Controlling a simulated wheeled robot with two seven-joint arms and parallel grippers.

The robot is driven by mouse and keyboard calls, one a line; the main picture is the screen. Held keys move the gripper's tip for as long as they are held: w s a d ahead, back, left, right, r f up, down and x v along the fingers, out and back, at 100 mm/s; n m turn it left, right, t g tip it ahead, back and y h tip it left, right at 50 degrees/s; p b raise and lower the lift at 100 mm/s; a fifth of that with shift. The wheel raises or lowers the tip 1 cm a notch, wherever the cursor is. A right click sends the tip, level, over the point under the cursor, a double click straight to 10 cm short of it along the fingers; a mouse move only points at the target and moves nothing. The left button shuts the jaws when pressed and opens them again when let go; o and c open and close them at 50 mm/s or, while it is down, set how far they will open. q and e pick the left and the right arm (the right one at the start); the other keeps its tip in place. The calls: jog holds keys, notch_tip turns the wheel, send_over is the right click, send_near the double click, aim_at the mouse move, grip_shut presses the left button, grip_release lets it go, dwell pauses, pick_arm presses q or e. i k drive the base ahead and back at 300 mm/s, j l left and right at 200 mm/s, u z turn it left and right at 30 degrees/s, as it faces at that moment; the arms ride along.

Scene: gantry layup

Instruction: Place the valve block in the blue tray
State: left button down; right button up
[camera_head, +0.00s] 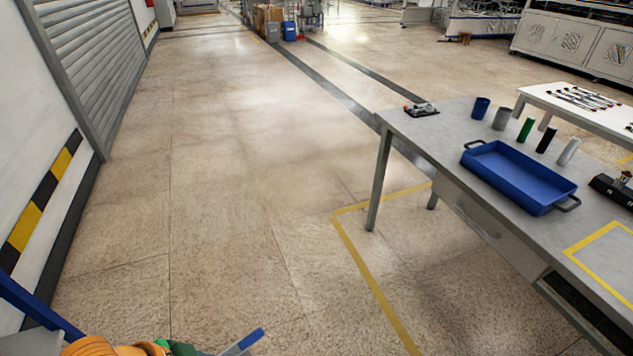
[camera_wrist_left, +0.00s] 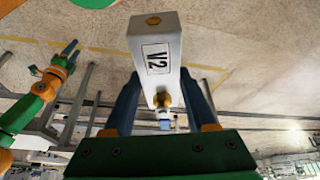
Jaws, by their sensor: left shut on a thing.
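The valve block (camera_wrist_left: 155,45) is a pale grey block marked V2 with brass fittings, in the left wrist view. The blue fingers of my left gripper (camera_wrist_left: 163,102) are shut on it. In the head view only a blue-tipped part of my left gripper (camera_head: 246,342) shows at the bottom edge, over the floor; I cannot make out the block there. The blue tray (camera_head: 520,178) lies on the grey table at the right, well away from my left gripper, and looks empty. My right gripper (camera_wrist_left: 70,48) shows at the left of the wrist view; its opening is unclear.
The grey table (camera_head: 455,118) also bears several small cylinders behind the tray, a small device (camera_head: 420,109) at its far left corner and a black box (camera_head: 612,188) at the right. A white table (camera_head: 590,112) with tools stands behind. The floor to the left is clear.

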aim_at(522, 175)
jog(key=i+z, duration=0.3)
jog(key=z, duration=0.15)
jog(key=i+j+z, duration=0.1)
jog(key=i+z, duration=0.2)
jog(key=z, duration=0.2)
jog(key=i+j+z, duration=0.2)
jog(key=z, duration=0.25)
jog(key=i+j+z, duration=0.25)
jog(key=z, duration=0.2)
jog(key=i+j+z, duration=0.15)
jog(key=j+z, duration=0.3)
